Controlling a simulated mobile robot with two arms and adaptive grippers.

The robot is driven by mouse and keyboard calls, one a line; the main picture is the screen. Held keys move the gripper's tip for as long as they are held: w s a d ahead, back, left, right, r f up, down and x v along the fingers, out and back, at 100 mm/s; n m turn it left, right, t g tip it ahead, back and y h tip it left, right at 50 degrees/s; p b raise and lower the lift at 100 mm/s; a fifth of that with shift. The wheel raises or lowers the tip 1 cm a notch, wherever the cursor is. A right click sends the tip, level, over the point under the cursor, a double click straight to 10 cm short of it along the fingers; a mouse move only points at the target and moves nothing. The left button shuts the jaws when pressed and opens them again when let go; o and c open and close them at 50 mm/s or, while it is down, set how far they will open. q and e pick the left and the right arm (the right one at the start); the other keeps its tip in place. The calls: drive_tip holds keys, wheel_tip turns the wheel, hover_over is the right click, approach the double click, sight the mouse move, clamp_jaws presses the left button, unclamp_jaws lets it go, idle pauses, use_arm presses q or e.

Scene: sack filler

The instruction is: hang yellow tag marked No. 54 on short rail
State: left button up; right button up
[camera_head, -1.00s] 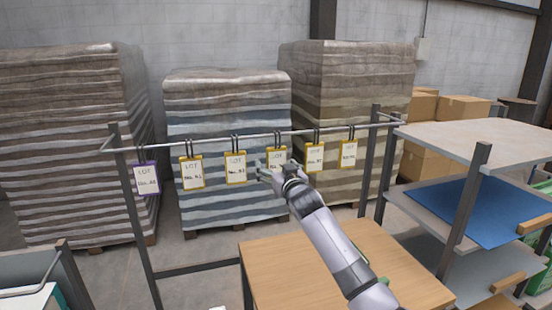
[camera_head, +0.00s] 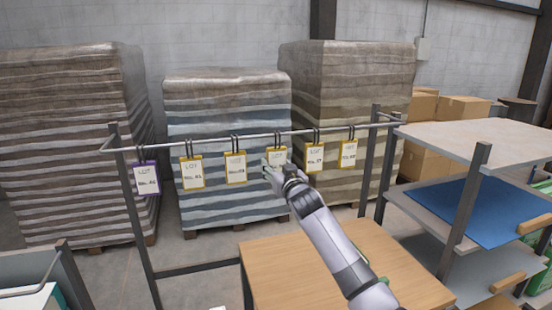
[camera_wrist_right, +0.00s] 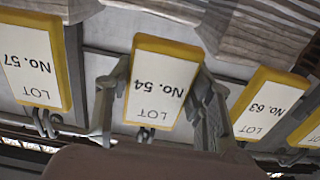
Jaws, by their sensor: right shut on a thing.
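The yellow-framed tag marked No. 54 (camera_wrist_right: 160,85) is upside down in the right wrist view, between the two fingers of my right gripper (camera_wrist_right: 158,95). In the head view this tag (camera_head: 278,154) is at the long rail (camera_head: 205,140), its black loops up at the bar; my right gripper (camera_head: 275,168) is shut on its lower part. My left gripper is not in view.
Yellow tags No. 57 (camera_wrist_right: 32,65) and No. 63 (camera_wrist_right: 265,103) hang on either side of the held tag. A purple tag (camera_head: 146,178) hangs far left. A wooden table (camera_head: 300,265) is below, a shelf unit (camera_head: 480,145) at right, wrapped pallets (camera_head: 225,110) behind.

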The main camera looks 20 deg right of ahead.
drive_tip(key=shift+r, duration=0.1)
idle(0.3)
drive_tip(key=shift+r+p, duration=1.25)
drive_tip(key=shift+r, duration=0.1)
drive_tip(key=s+p, duration=0.5)
drive_tip(key=s, duration=0.5)
drive_tip(key=shift+d, duration=0.2)
drive_tip(key=shift+f, duration=0.2)
